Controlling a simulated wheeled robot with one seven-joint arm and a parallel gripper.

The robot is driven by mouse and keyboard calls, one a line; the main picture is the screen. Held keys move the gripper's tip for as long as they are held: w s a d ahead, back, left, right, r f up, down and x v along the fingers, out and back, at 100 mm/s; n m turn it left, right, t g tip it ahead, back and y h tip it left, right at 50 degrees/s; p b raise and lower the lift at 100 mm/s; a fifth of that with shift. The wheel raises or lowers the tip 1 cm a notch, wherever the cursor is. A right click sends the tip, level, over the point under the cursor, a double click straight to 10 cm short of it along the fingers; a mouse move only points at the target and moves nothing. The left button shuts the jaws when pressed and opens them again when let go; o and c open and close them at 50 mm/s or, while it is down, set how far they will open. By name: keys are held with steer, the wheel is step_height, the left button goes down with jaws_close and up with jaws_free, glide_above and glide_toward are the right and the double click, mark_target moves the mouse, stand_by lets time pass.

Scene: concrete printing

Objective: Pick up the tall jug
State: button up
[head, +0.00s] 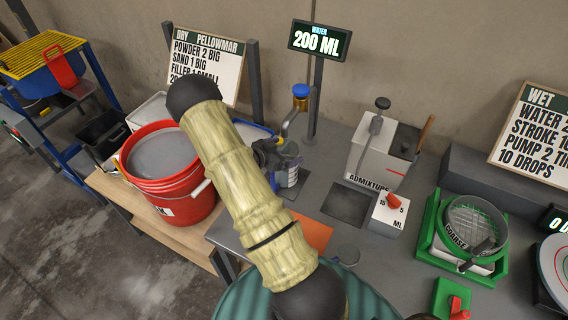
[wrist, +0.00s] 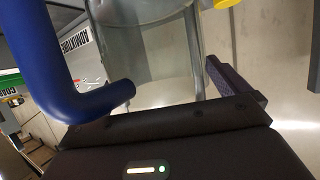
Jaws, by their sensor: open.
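The tall jug (head: 291,178), clear and partly covered by my gripper, stands upright under the tap on the grey bench in the head view. In the wrist view its clear wall (wrist: 150,45) fills the upper middle, just beyond the jaws. My gripper (head: 270,155) is beside the jug's upper part. In the wrist view my gripper (wrist: 175,95) is open, with its right finger clear to see. A thick blue curved bar (wrist: 55,55) covers the left finger; I cannot tell whether it is the jug's handle. Contact is unclear.
A steel tap (head: 300,92) with a blue top rises behind the jug, beside the 200 ML display (head: 319,40). A red bucket (head: 172,180) stands left. The admixture dispenser (head: 376,160) and green-framed sieve (head: 468,230) stand right. A dark square pad (head: 347,203) is bare.

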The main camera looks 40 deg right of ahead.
stand_by(0.4)
steer(key=c, duration=1.8)
steer(key=shift+r, duration=0.15)
steer(key=shift+r+b, duration=0.85)
steer(key=shift+r, duration=0.65)
steer(key=a+b, duration=0.4)
steer(key=a, duration=1.4)
steer(key=shift+s+r, duration=0.15)
steer(key=shift+s, duration=0.1)
